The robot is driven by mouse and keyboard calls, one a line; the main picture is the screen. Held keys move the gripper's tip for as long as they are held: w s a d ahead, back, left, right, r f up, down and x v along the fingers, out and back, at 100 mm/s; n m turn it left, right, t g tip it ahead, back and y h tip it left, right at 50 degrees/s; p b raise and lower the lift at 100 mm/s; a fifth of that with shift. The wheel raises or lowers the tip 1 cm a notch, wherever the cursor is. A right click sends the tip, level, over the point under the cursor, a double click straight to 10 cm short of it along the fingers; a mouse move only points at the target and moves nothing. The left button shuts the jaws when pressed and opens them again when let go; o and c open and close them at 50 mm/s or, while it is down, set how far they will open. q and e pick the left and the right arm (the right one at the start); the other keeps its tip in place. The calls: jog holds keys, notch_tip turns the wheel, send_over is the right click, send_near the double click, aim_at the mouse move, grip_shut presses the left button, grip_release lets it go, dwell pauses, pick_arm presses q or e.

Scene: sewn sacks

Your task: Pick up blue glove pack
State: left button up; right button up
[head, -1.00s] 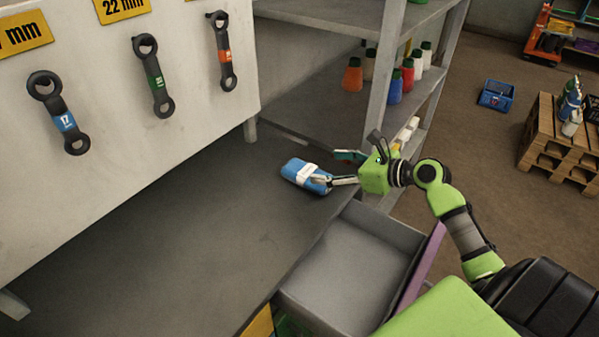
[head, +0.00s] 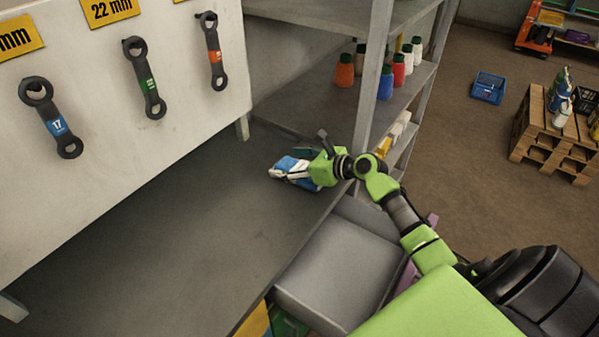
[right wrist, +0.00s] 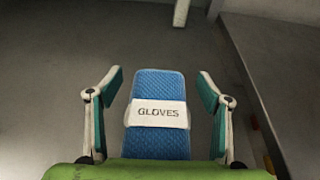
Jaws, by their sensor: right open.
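The blue glove pack (head: 288,164) lies on the grey workbench near its right edge, with a white band around it. In the right wrist view the pack (right wrist: 160,85) lies centred between the fingers, and its band reads GLOVES. My right gripper (head: 300,167) is over the pack and hides part of it. In the right wrist view the right gripper (right wrist: 158,95) is open, with one teal-padded finger on each side of the pack and a gap to both. My left gripper is not in view.
A white panel (head: 100,130) with hanging wrenches stands along the left. An open grey drawer (head: 335,265) juts out below the bench edge. A shelf post (head: 372,80) and colored bottles (head: 385,85) are behind. The bench left of the pack is clear.

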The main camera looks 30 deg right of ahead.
jog(key=shift+s, duration=0.1)
jog(key=c, duration=1.2)
jog(key=shift+r, duration=0.15)
jog(key=shift+c, duration=0.2)
